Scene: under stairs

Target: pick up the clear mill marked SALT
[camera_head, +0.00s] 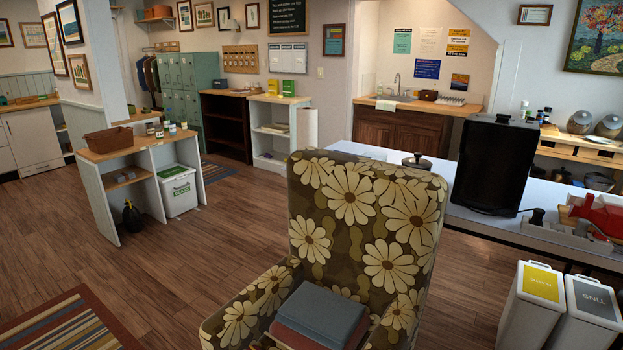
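I cannot make out a clear mill marked SALT; no such label is readable at this distance. Several small jars (171,129) stand on the wooden top of the low white shelf unit (150,152) at the left, too small to identify. Small bottles (540,114) stand at the right, behind the black box-shaped appliance (490,165), which may hide other things on the long table (446,197). Neither of my grippers is in view.
A flowered armchair (350,212) with stacked folded cloths or cushions (322,316) blocks the front middle. Two white bins (532,308) stand at the lower right. A red item (601,214) lies on the table's right end. Open wooden floor (165,262) lies left of the chair.

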